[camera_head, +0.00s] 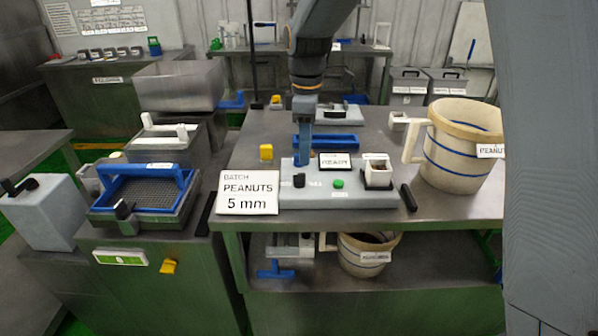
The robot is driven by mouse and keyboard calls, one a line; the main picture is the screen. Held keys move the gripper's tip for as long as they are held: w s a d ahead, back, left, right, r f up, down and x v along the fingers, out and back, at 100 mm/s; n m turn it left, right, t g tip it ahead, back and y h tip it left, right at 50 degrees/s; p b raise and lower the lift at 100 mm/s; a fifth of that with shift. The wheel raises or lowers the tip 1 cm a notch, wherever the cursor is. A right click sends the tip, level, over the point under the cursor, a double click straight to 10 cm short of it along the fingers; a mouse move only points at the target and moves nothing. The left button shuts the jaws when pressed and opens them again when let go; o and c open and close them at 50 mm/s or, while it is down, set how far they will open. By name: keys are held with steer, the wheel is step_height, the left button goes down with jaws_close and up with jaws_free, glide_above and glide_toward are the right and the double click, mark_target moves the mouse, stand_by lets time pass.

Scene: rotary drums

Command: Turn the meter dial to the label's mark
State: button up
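The meter (330,198) is a light grey box near the front of the middle steel table. Its black dial (299,181) is on the left of its top, but its pointer is too small to read. A green button (338,183) and a small screen reading "READY" (335,162) are to the right. The label (248,192) stands at the meter's left and reads "BATCH PEANUTS 5 mm". My gripper (302,163) points down with blue fingers just above or behind the dial. I cannot tell whether it touches the dial or how far apart its fingers are.
A small white cup (376,168) sits on the meter's right side, beside a black bar (408,198). A large cream bucket (455,150) stands at right. A blue tray (325,141) and yellow block (266,152) lie behind. A sieve (145,200) is at left.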

mark_target(299, 174)
steer(key=shift+w+a+n, duration=0.55)
steer(key=shift+a+n, duration=0.05)
steer(key=shift+a, duration=0.2)
step_height(299, 174, down, 7)
steer(key=shift+f+p, duration=0.2)
steer(key=shift+p, duration=0.7)
steer(key=shift+c, duration=0.5)
jaws_close()
